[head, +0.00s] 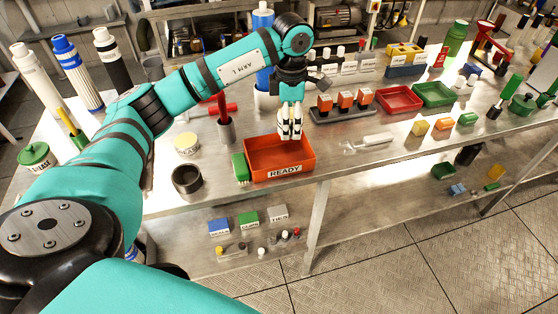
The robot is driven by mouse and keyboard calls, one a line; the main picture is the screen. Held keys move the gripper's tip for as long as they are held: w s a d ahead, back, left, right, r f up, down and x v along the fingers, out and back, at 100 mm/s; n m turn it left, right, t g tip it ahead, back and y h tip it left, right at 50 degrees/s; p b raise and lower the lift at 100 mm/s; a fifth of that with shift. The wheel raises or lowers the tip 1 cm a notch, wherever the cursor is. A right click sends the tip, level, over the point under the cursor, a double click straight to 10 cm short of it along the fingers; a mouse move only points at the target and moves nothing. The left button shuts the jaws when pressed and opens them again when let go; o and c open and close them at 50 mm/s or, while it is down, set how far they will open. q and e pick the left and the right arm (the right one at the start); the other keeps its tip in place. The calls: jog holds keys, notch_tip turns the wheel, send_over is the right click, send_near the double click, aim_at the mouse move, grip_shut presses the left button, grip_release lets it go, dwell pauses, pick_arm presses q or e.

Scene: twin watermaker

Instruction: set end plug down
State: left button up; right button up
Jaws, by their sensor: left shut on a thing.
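My left gripper (290,135) reaches down over the orange-red tray marked READY (285,175). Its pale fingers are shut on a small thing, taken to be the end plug. The fingertips are at the height of the tray's far part, and I cannot tell whether the plug touches the tray floor. The visible floor of the tray looks empty. My right gripper is not in view.
A green brush (240,167) stands against the tray's left side. A rack with orange blocks (343,105) is behind right. A clear bag (368,142) lies right; bench around it is bare.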

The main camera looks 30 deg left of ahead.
pick_arm(q)
jog(key=p, duration=0.1)
send_over(288, 158)
jog(key=shift+n, duration=0.3)
notch_tip(288, 158, down, 5)
jog(key=shift+f, duration=0.1)
jog(key=shift+w+a+f, duration=0.1)
jog(key=shift+f, duration=0.55)
notch_tip(288, 158, down, 3)
jog(key=shift+f+p, duration=0.1)
jog(key=shift+p, duration=0.45)
jog(key=shift+f, duration=0.1)
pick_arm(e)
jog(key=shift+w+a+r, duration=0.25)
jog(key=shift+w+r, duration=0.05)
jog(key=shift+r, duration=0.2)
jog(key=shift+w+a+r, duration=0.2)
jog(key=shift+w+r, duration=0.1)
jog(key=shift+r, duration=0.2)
pick_arm(q)
jog(key=shift+f, duration=0.15)
jog(key=o, duration=1.2)
jog(key=shift+c, duration=0.2)
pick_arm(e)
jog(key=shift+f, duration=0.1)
